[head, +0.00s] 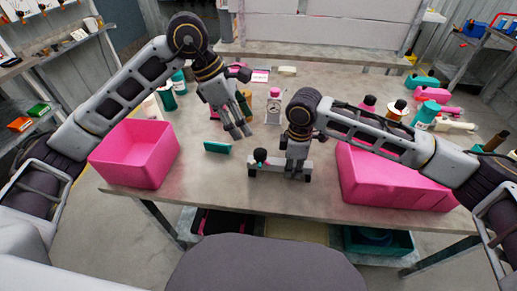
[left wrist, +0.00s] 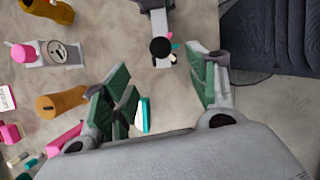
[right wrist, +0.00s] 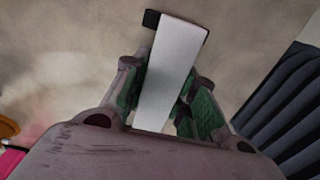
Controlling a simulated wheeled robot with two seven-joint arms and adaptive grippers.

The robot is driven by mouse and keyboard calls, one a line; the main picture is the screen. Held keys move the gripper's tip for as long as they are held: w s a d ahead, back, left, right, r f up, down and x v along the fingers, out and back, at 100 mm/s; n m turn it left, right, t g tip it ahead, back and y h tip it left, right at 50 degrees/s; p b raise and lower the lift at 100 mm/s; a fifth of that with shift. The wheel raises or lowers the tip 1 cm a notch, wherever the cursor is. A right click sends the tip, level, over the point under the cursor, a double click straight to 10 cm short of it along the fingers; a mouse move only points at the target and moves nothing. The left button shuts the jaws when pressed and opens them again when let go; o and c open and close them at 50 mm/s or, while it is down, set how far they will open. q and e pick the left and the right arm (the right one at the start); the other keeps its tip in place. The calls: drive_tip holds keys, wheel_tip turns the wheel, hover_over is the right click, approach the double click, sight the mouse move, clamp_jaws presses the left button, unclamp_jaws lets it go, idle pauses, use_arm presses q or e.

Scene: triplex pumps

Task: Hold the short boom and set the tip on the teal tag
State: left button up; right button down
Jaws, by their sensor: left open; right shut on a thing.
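The short boom (head: 270,172) is a pale grey bar with dark ends, low over the near middle of the table. My right gripper (head: 295,170) is shut on it toward its right end; the right wrist view shows the bar (right wrist: 165,75) between the fingers. A black ball (head: 260,155) with small pink and teal bits is at its left end, also in the left wrist view (left wrist: 160,48). A teal block (head: 217,147), perhaps the teal tag, is left of the boom, apart from it. My left gripper (head: 238,132) is open and empty above and behind the block.
A pink bin (head: 135,155) stands at the table's left edge and a larger pink bin (head: 390,180) right of the boom. Bottles, a dial gauge (head: 274,106) and pump parts stand behind. The table front between the bins is mostly clear.

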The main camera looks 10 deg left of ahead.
sight(260, 152)
use_arm(q)
drive_tip(key=shift+f, duration=0.1)
drive_tip(key=shift+x, duration=5.9)
drive_tip(key=shift+d, duration=0.1)
drive_tip(key=c, duration=1)
drive_tip(key=shift+w+n, duration=0.1)
drive_tip(key=shift+n, duration=0.3)
drive_tip(key=shift+n+t+y, duration=0.4)
drive_tip(key=shift+n+t, duration=0.5)
drive_tip(key=shift+n, duration=1.1)
drive_tip(key=shift+n+t+y, duration=0.5)
drive_tip(key=shift+n+t, duration=0.1)
drive_tip(key=shift+n, duration=1.4)
